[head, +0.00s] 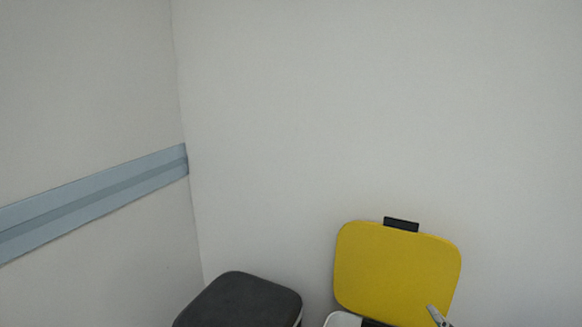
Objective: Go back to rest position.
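Only a small grey metallic tip, which looks like part of my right gripper (438,316), shows at the bottom edge of the head view. It is in front of the lower right part of a raised yellow lid (395,268). Whether it touches the lid cannot be told. The rest of this gripper is cut off below the frame, so its opening is hidden. My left gripper is not in the picture.
The yellow lid stands open on a bin whose white rim (342,320) just shows. A second bin with a dark grey lid (240,298), shut, stands to its left. Behind are plain walls meeting in a corner, with a blue rail (95,200) on the left wall.

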